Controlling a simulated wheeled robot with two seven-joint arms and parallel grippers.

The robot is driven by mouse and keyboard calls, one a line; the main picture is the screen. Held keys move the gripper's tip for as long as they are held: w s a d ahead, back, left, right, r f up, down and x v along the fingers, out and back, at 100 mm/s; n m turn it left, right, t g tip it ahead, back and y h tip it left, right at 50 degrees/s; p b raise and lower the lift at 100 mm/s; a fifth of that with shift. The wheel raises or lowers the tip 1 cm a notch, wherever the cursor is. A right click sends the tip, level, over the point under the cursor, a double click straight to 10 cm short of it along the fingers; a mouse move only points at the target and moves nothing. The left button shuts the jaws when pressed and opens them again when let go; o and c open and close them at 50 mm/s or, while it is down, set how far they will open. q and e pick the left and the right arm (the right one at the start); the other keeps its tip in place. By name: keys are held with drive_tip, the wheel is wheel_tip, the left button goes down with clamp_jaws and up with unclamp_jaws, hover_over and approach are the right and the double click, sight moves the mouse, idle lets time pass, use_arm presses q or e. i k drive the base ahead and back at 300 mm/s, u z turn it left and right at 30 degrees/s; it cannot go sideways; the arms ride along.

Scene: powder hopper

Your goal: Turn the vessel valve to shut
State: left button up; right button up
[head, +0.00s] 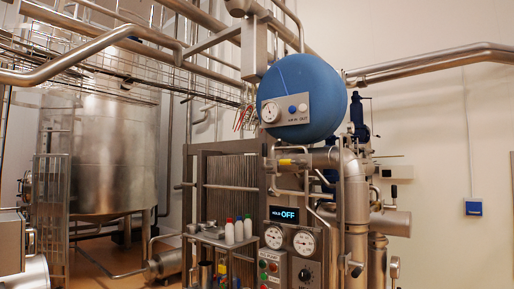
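A blue rounded vessel (318,77) is mounted high at the centre right. A grey plate (285,109) on its front carries a round gauge (270,112), a blue knob (292,109) and a pale knob (303,107); its small lettering is hard to read. The handle looks roughly level. I cannot tell which of these is the vessel valve, or whether it is open or shut. Neither of my grippers is in view.
Thick steel pipes (356,210) rise at the right. A large steel tank (113,150) stands at the left.

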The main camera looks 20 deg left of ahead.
sight(265, 166)
drive_tip(key=u, duration=0.75)
drive_tip(key=i, duration=1.25)
drive_tip(key=z, duration=0.4)
